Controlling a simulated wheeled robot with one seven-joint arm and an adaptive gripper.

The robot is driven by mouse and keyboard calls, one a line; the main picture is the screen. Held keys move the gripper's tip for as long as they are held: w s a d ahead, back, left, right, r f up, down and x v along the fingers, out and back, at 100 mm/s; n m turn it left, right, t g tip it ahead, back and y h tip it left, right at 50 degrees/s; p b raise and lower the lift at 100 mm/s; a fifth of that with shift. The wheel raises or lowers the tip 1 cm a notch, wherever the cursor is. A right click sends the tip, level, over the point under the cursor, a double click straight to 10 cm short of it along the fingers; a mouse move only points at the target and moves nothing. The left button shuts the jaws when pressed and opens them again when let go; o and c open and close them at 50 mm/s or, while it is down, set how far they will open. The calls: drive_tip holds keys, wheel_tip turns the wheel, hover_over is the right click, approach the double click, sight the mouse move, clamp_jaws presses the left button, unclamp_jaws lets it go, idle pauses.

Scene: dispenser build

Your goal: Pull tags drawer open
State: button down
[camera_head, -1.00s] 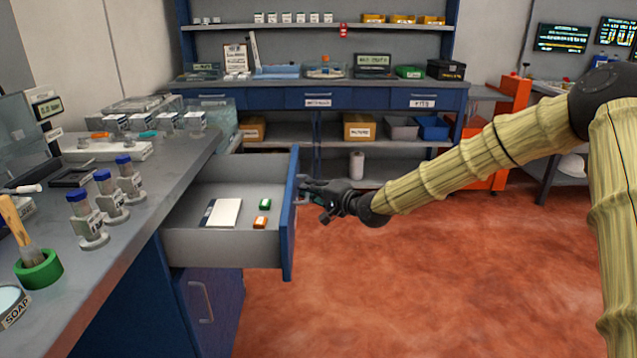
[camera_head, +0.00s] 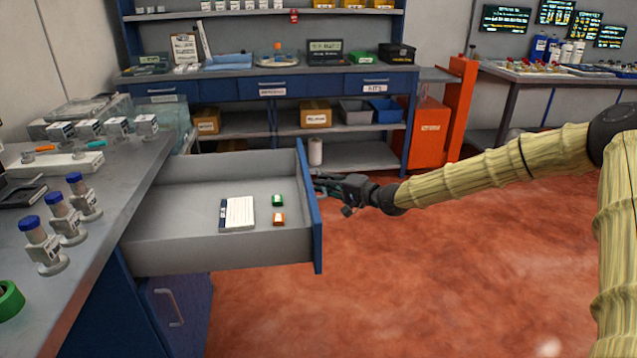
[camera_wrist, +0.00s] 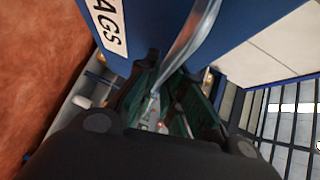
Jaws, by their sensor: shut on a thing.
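The tags drawer (camera_head: 225,253) stands pulled far out from under the left counter, its blue front (camera_head: 312,215) facing right. Inside lie a white pad with a dark edge (camera_head: 238,213), a small green item (camera_head: 277,200) and a small orange item (camera_head: 279,218). My gripper (camera_head: 328,186) is at the outer side of the drawer front. In the wrist view, my gripper's fingers (camera_wrist: 170,112) are shut on the metal drawer handle (camera_wrist: 190,38). A label ending in "AGS" (camera_wrist: 108,28) shows on the blue front. The handle is hidden in the head view.
The left counter (camera_head: 110,205) carries several blue-capped bottles (camera_head: 62,217) and a green ring (camera_head: 10,300). A closed cupboard with a handle (camera_head: 172,305) is below the drawer. A blue-drawered bench (camera_head: 270,88) stands behind. The red floor (camera_head: 420,280) to the right is clear.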

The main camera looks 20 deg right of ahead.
drive_tip(key=c, duration=1.5)
unclamp_jaws()
drive_tip(key=v, duration=1.2)
drive_tip(key=shift+d, duration=0.1)
drive_tip(key=shift+f, duration=0.1)
